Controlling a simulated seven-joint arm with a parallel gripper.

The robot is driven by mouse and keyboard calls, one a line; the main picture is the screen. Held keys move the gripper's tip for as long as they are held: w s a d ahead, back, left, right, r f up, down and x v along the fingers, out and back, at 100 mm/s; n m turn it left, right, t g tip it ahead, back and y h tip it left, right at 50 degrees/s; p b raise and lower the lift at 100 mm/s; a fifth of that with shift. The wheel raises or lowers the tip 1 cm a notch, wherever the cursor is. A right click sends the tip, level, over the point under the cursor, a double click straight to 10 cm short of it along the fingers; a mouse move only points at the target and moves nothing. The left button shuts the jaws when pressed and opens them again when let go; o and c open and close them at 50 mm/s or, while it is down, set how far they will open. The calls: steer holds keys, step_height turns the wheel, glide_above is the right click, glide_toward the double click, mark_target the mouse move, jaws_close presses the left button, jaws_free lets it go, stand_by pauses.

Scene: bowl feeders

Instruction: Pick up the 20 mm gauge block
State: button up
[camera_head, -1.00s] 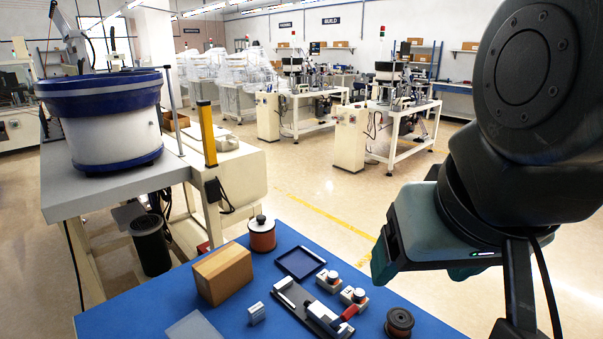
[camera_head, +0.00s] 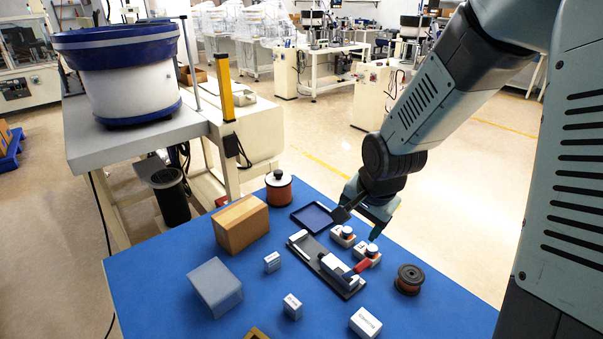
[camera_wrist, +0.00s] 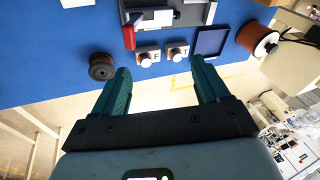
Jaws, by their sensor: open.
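Several small white labelled blocks stand on the blue table: a small one (camera_head: 272,262) near the cardboard box, another (camera_head: 292,306) nearer the front, and a larger one (camera_head: 366,322) at the front edge of the head view. Their labels are too small to read, so I cannot tell which is the 20 mm gauge block. My gripper (camera_head: 358,222) is open and empty above the table's far right edge, well away from these blocks. In the wrist view its two fingers (camera_wrist: 162,88) are spread apart; a white block (camera_wrist: 76,3) is cut off at the top.
A clamp fixture with a red handle (camera_head: 362,266), two button boxes (camera_head: 367,256), a dark blue tray (camera_head: 312,217) and copper spools (camera_head: 409,279) lie near my gripper.

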steer(key=w+a+f+m+y, duration=0.2)
steer(key=a+f+m+y, duration=0.4)
steer(key=f, duration=0.6)
steer(key=m+t+y, duration=0.2)
steer(key=m+t, duration=0.2)
steer(key=m, duration=0.7)
glide_toward(274, 261)
steer(key=shift+w+a+f, duration=0.1)
steer(key=shift+w+f, duration=0.05)
steer(key=shift+f, duration=0.55)
steer(key=m, duration=0.1)
steer(key=m+t, duration=0.2)
steer(key=shift+s+a+f, duration=0.2)
steer(key=shift+s+f, duration=0.05)
steer(key=shift+s, duration=0.1)
steer(key=shift+m, duration=0.3)
steer(key=x, duration=0.6)
steer(key=shift+w+a+f, duration=0.15)
steer(key=shift+w+a, duration=0.05)
steer(key=shift+x, duration=2.7)
steer(key=shift+a, duration=0.1)
steer(key=shift+r, duration=0.25)
steer(key=shift+c, duration=0.4)
steer(key=c, duration=1)
